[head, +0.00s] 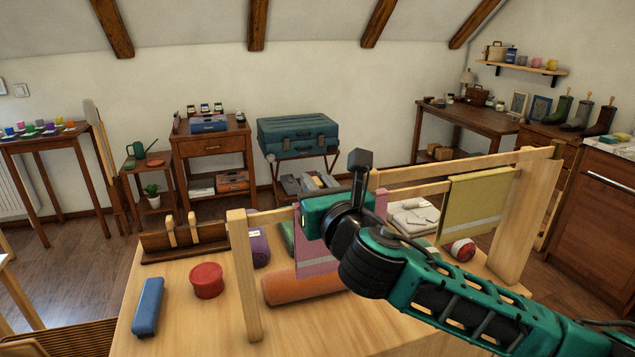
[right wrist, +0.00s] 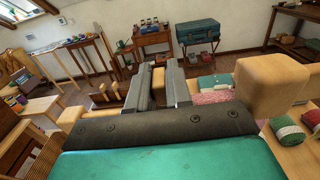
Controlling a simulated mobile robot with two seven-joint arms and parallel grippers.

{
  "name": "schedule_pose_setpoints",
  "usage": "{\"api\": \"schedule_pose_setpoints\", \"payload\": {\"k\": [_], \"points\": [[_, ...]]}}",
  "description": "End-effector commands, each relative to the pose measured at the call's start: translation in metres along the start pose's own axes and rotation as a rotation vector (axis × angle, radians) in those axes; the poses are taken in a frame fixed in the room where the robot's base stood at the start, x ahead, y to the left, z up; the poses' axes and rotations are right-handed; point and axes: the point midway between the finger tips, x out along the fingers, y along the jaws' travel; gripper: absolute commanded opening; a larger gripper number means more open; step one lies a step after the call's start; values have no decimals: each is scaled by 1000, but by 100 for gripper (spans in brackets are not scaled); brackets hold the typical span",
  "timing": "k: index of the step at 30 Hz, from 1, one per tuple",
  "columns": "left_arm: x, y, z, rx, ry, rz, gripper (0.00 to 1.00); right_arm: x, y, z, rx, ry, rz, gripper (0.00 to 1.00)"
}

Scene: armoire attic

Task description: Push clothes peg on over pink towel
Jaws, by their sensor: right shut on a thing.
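The pink towel (head: 316,258) hangs over the wooden rail of a drying frame in the head view, partly hidden behind my right arm; a strip of pink cloth (right wrist: 213,97) shows in the right wrist view. My right gripper (right wrist: 158,82) is shut on a tan wooden clothes peg (right wrist: 158,77), which sits between its two grey fingers. In the head view the gripper body hides the fingertips and peg, near the rail above the towel. Whether the peg touches the towel cannot be told. My left gripper is out of view.
The frame's left post (head: 241,280) and right post (head: 524,215) stand on the wooden table. A yellow-green towel (head: 474,210) hangs at right. Two more pegs (head: 181,229) stand in a dark holder (head: 160,246). A red tin (head: 206,281) and blue case (head: 148,305) lie left.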

Motion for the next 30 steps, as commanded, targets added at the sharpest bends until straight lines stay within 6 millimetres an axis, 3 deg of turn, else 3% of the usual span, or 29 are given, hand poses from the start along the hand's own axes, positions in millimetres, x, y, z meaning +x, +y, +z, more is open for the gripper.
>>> {"api": "schedule_pose_setpoints", "payload": {"k": [2, 3, 12, 23, 30], "points": [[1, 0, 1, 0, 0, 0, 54, 0, 0, -3, 0, 0, 0, 0], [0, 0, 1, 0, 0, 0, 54, 0, 0, -2, 0, 0, 0, 21], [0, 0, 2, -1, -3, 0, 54, 0, 0, -2, 0, 0, 0, 49], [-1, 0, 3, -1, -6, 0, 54, -6, 0, -2, 0, 0, 0, 49], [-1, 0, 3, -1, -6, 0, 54, -44, 0, -3, -1, 1, 1, 49]]}}
